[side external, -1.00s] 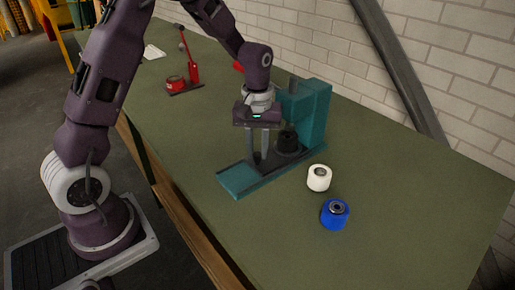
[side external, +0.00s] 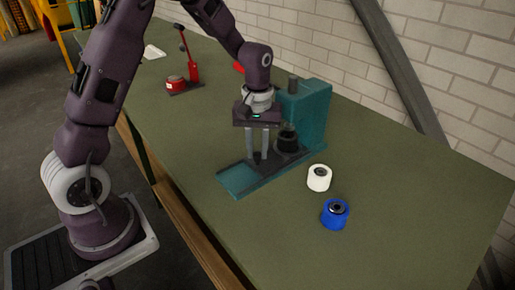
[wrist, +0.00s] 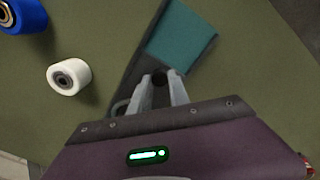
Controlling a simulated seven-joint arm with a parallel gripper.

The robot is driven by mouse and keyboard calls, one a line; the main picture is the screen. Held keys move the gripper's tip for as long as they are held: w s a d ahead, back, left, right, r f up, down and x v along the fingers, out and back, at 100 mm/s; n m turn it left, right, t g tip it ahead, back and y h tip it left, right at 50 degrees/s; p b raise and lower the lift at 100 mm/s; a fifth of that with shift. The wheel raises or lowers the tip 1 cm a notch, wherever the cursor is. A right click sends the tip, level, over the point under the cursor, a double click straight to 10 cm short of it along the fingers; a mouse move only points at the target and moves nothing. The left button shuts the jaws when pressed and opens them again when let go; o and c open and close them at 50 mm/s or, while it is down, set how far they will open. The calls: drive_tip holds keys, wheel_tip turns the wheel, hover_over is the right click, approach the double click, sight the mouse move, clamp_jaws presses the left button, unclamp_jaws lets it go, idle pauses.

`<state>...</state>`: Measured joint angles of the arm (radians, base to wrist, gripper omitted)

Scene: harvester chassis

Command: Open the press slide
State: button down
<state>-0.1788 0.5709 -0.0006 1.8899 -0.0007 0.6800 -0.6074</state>
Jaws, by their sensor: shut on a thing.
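The teal press (side external: 308,112) stands on the green bench, with a flat teal base (side external: 238,181) running toward the lower left. A dark slide plate (side external: 262,166) lies along this base. A black round part (side external: 287,141) sits at the foot of the press column. My gripper (side external: 259,158) points straight down over the slide, in front of the column. In the wrist view my gripper (wrist: 160,76) has its fingertips on either side of a small dark knob (wrist: 160,79) on the slide and is shut on it. The fingers partly hide the knob.
A white roller (side external: 319,178) and a blue roller (side external: 335,214) stand on the bench (side external: 400,205) to the right of the press base. A red hand press (side external: 190,70) stands farther back. The bench beyond the base's left end is clear.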

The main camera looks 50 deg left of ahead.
idle(0.4)
drive_tip(key=s, duration=1.1)
drive_tip(key=shift+s, duration=0.1)
drive_tip(key=c, duration=1.2)
unclamp_jaws()
drive_tip(key=shift+c, duration=0.2)
wheel_tip(320, 180, up, 7)
drive_tip(key=shift+r, duration=0.1)
